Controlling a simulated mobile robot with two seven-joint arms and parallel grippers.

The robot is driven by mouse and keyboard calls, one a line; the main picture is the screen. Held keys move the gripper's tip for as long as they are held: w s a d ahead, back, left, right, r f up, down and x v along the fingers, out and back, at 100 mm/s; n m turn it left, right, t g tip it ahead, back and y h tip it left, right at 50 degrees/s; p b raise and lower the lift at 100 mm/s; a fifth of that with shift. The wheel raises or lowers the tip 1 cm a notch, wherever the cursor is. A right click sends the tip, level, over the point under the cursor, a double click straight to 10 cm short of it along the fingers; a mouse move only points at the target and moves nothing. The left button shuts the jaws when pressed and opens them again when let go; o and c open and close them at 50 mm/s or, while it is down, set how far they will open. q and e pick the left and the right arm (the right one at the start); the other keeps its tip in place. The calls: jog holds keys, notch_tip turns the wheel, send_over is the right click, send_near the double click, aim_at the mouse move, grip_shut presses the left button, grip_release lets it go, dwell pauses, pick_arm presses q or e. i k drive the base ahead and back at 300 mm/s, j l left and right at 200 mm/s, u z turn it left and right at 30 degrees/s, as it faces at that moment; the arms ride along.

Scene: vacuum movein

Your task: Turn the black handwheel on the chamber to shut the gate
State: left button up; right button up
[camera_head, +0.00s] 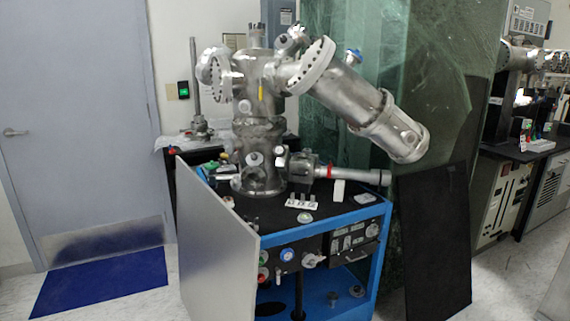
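The metal vacuum chamber (258,130) stands on the black top of a blue cart. A horizontal metal tube (352,174) with a red band runs right from its lower part. I cannot tell whether the gate is open or shut. Neither of my grippers is in view.
The blue cart (383,225) has an open grey door panel (215,240) at its left front and a black panel (436,240) at its right. A blue mat (100,280) lies before a closed grey door (85,110). Green translucent sheeting (440,80) hangs behind.

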aim_at(279, 151)
jog(key=i+l+z, duration=0.1)
jog(key=i, duration=0.35)
jog(key=i+l, duration=0.15)
jog(key=i, duration=0.3)
jog(key=z, duration=0.05)
